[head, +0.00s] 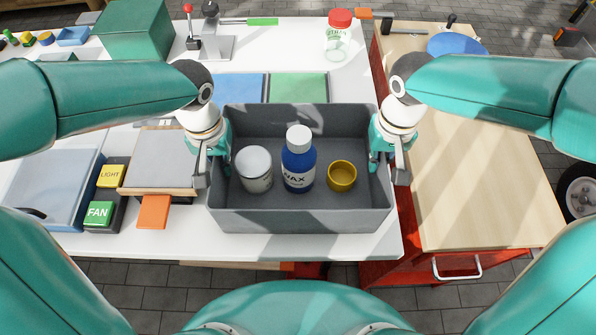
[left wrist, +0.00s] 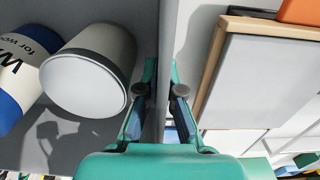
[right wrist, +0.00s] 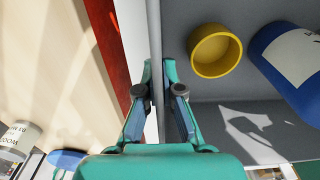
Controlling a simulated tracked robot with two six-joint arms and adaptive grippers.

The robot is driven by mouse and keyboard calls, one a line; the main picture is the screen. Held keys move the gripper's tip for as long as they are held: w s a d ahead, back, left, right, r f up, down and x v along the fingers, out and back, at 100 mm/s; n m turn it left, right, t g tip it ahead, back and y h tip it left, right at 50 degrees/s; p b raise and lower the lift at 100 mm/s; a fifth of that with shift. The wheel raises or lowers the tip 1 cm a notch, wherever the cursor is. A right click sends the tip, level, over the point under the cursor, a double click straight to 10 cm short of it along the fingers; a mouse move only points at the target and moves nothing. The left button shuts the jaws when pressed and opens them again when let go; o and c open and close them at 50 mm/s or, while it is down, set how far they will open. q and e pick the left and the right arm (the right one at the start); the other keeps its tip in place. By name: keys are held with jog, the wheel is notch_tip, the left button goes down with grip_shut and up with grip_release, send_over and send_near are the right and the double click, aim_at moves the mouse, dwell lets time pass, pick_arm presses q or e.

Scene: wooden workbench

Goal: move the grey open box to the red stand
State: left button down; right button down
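The grey open box (head: 300,220) is over the front of the white table, level as far as I can see. I cannot tell whether it rests there or is slightly raised. It holds a white-lidded jar (head: 255,172), a blue bottle (head: 299,165) and a yellow cup (head: 342,176). My left gripper (left wrist: 162,75) straddles the box's left wall, its fingers closed on it. My right gripper (right wrist: 157,75) likewise grips the right wall. The red stand (head: 385,268), with a pale wooden top (head: 470,170), stands right of the table.
On the white table (head: 350,245), a grey-topped block (head: 160,160) and LIGHT (head: 111,175) and FAN (head: 99,213) buttons lie left of the box. A red-lidded jar (head: 339,38) is behind. A blue disc (head: 456,45) and dark tool (head: 407,27) occupy the stand's far end; its middle is clear.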

pick_arm(q)
jog(key=shift+w+r, duration=0.1)
jog(key=shift+r, duration=0.1)
pick_arm(e)
jog(key=shift+w+r, duration=0.1)
jog(key=shift+r, duration=0.1)
